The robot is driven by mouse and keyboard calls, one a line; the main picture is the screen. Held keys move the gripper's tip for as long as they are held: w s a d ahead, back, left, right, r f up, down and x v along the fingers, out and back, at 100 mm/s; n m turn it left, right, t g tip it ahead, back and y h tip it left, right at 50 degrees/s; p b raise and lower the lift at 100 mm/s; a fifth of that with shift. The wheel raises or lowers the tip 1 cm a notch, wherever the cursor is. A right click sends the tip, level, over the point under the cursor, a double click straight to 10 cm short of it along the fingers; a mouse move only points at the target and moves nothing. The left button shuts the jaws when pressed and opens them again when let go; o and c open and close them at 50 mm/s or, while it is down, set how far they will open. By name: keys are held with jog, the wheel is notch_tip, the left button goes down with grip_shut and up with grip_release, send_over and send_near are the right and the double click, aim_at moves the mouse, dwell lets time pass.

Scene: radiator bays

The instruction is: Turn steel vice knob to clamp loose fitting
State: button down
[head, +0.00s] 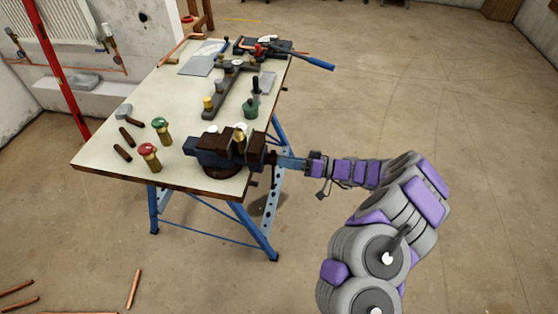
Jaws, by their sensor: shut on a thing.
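A blue and dark steel vice (214,150) is mounted at the near right corner of the workbench (160,98). A brass fitting (240,138) stands at the vice jaws; whether both jaws touch it is too small to tell. My arm reaches in from the right. My gripper (277,160) is level with the vice's right end and shut on the vice knob there. The knob itself is mostly hidden by the gripper.
A red-topped valve (149,157), a green-topped valve (161,129) and short dark pieces lie on the bench's left part. A dark bar fixture (228,85), a green-based bottle (251,108) and a blue-handled tool (310,60) are farther back. Floor at right is clear.

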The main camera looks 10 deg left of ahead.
jog(key=m+p, duration=0.9)
jog(key=m, duration=2)
jog(key=shift+f+m+p, duration=0.1)
jog(key=shift+m+p, duration=0.25)
jog(key=shift+m, duration=0.05)
